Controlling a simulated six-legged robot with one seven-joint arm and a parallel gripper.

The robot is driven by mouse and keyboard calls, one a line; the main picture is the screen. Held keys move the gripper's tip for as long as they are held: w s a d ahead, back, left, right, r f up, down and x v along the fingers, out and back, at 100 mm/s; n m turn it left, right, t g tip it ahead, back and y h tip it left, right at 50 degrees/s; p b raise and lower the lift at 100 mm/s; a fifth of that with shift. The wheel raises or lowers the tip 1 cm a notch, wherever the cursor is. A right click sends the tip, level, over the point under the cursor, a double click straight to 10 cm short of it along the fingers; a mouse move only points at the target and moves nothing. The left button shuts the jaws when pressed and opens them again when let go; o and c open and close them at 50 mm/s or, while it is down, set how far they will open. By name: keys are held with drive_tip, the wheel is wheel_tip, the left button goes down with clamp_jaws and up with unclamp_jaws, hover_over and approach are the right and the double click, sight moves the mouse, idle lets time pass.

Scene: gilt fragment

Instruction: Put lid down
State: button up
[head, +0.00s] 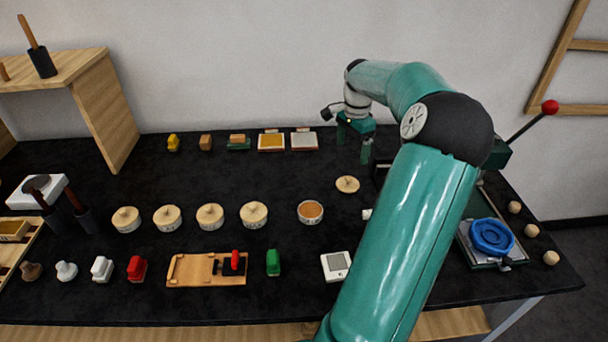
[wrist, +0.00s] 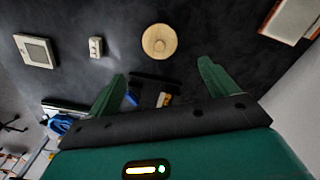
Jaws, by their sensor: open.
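A round pale wooden lid (head: 347,184) with a small knob lies flat on the black table. It also shows in the wrist view (wrist: 159,41), ahead of the fingers and apart from them. An open round tin (head: 311,212) with orange-brown contents stands to its left and nearer the front. My gripper (head: 354,142) is above the back of the table, beyond the lid. Its green fingers are spread with nothing between them, as the wrist view (wrist: 157,82) shows.
Several lidded round tins (head: 254,214) stand in a row to the left. A white device with a screen (head: 336,266) lies in front. A blue ring-shaped thing (head: 492,237) sits on a plate at the right. Two shallow trays (head: 304,141) lie at the back. Table around the lid is mostly clear.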

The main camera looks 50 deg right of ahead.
drive_tip(key=w+a+r+n+h, duration=0.1)
drive_tip(key=w+a+r+n, duration=0.2)
drive_tip(key=a, duration=0.6)
drive_tip(key=w+a+r+n+h, duration=0.15)
drive_tip(key=w+a+n, duration=0.25)
drive_tip(key=a, duration=0.5)
drive_tip(key=w+a+r+n, duration=0.3)
drive_tip(key=w+a, duration=0.1)
drive_tip(key=a, duration=0.5)
drive_tip(key=s+a+r+n+t+y, duration=0.1)
drive_tip(key=s+a+n, duration=0.5)
drive_tip(key=a, duration=0.7)
drive_tip(key=s+a+n+t+y, duration=0.1)
drive_tip(key=s+a+n+t, duration=0.3)
drive_tip(key=a, duration=0.9)
drive_tip(key=shift+s+r+n+t, duration=0.3)
drive_tip(key=shift+s+r+n, duration=0.1)
drive_tip(key=shift+s+n, duration=0.7)
drive_tip(key=shift+d+y, duration=0.1)
drive_tip(key=shift+y, duration=0.15)
